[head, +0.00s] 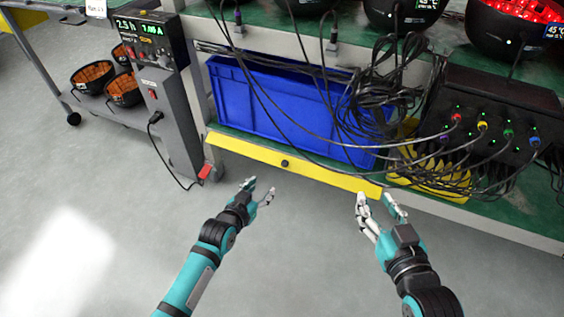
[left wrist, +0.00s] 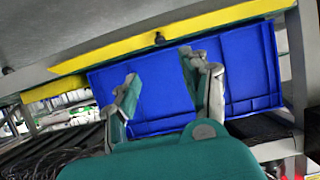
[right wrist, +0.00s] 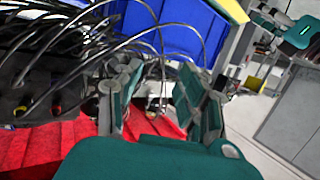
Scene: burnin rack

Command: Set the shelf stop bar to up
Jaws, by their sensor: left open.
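The yellow shelf stop bar (head: 240,150) runs along the front edge of the lower shelf, below and in front of the blue bin (head: 270,100). It has a dark round knob (head: 285,163) near its middle. The bar also shows in the left wrist view (left wrist: 205,22), with the blue bin (left wrist: 255,75) beyond the fingers. My left gripper (head: 260,187) is open and empty, in front of the bar and apart from it. My right gripper (head: 378,198) is open near the bar's right end; I cannot tell whether it touches the bar.
Black cables hang over the bin and run to a black box (head: 490,125) with coloured plugs at right. A grey power unit (head: 165,100) stands left of the shelf. A cart at far left holds black bowls (head: 92,76). The floor (head: 100,190) in front is clear.

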